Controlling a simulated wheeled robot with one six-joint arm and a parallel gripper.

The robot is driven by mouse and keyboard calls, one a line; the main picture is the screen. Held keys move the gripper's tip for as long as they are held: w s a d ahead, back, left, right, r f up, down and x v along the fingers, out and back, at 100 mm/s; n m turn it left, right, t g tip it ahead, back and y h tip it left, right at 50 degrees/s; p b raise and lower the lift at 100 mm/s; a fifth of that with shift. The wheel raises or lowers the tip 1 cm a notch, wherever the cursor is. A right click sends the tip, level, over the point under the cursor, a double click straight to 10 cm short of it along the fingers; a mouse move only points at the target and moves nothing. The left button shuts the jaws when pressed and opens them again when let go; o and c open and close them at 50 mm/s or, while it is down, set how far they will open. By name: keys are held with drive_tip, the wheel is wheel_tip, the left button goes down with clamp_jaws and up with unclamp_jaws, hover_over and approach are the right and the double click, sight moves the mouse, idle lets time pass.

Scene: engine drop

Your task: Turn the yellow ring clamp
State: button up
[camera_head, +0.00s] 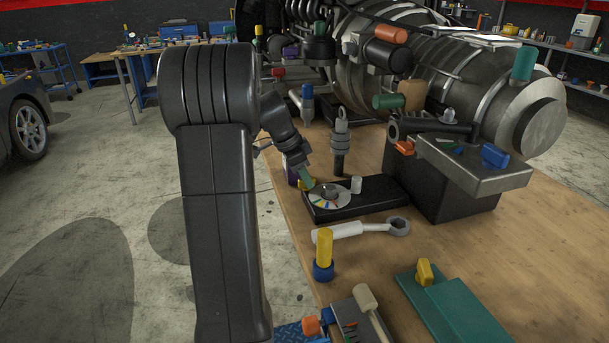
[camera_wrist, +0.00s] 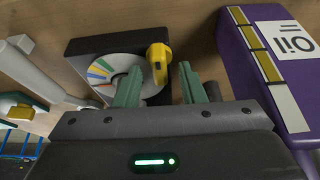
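A yellow piece that looks like the ring clamp (camera_wrist: 158,60) stands at the edge of a black box (camera_wrist: 80,48) in the wrist view. In the head view only a sliver of it (camera_head: 301,184) shows, beside my gripper. A disc with coloured segments (camera_wrist: 112,73) lies on the box, left of the clamp. My gripper (camera_wrist: 160,70) has two green fingers and is open. The clamp appears in the gap between the fingertips, nearer the left one. I cannot tell whether either finger touches it. In the head view my gripper (camera_head: 307,178) points down at the box's left corner.
A purple oil container (camera_wrist: 263,75) stands close to my right finger in the wrist view. A wrench (camera_head: 350,231) and a yellow-and-blue tool (camera_head: 324,254) lie and stand nearer on the wooden table (camera_head: 540,265). A large engine (camera_head: 450,85) fills the back.

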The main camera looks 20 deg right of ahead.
drive_tip(key=v, duration=1.3)
drive_tip(key=shift+r, duration=0.35)
drive_tip(key=shift+f, duration=0.1)
drive_tip(key=x, duration=1.3)
drive_tip(key=shift+f, duration=0.35)
